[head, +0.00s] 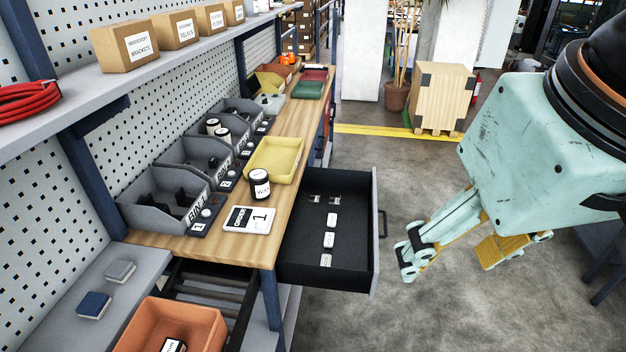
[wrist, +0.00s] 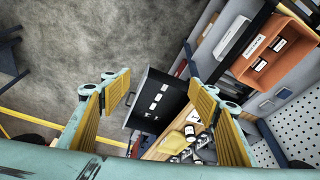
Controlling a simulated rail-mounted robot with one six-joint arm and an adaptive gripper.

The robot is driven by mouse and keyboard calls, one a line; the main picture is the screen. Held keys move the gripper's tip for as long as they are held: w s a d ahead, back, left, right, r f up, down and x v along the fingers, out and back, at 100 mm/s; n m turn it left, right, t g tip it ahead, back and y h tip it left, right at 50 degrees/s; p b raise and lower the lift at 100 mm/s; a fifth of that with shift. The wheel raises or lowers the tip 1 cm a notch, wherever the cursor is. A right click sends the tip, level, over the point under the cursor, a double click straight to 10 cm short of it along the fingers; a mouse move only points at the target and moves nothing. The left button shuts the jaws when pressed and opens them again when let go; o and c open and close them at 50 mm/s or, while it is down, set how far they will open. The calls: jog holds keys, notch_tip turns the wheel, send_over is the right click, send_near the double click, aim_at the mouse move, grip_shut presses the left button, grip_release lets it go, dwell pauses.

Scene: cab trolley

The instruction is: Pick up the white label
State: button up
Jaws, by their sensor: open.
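Three small white labels lie in a column on the floor of the open black drawer (head: 300,262): a far one (head: 333,219), a middle one (head: 329,240) and a near one (head: 326,261). I cannot tell which one is meant. In the wrist view, small white pieces (wrist: 157,97) show in the drawer between my fingers, well beyond them. My gripper (head: 455,254) is open and empty, over the floor to the right of the drawer in the head view. It also shows in the wrist view (wrist: 160,92), fingers wide apart. Nothing touches the labels.
Two small metallic pieces (head: 324,199) lie at the drawer's far end. An orange bin (head: 190,315) sits nearer. Floor right of the drawer is clear.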

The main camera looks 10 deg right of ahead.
jog(key=shift+w, duration=0.1)
jog(key=w+r+m+g, duration=0.15)
jog(key=w+m, duration=0.45)
jog(key=w, duration=1.4)
jog(key=w+f+m+p, duration=0.1)
jog(key=w+f+m, duration=0.15)
jog(key=w, duration=0.65)
jog(key=w+f+m, duration=0.2)
jog(key=w+f, duration=0.1)
jog(key=w, duration=0.6)
jog(key=w+f+m+g, duration=0.2)
jog(key=w+f+m, duration=0.3)
jog(key=w+f, duration=1)
jog(key=w+f+m, duration=0.2)
jog(key=w+f, duration=0.4)
jog(key=f, duration=0.4)
jog(key=w+f+m+p, duration=0.1)
jog(key=w+f+m, duration=0.2)
jog(key=w+f, duration=0.4)
notch_tip(320, 180, down, 4)
jog(key=shift+a+f+m, duration=0.1)
jog(key=shift+a+m, duration=0.25)
jog(key=shift+a, duration=0.1)
jog(key=shift+g, duration=0.25)
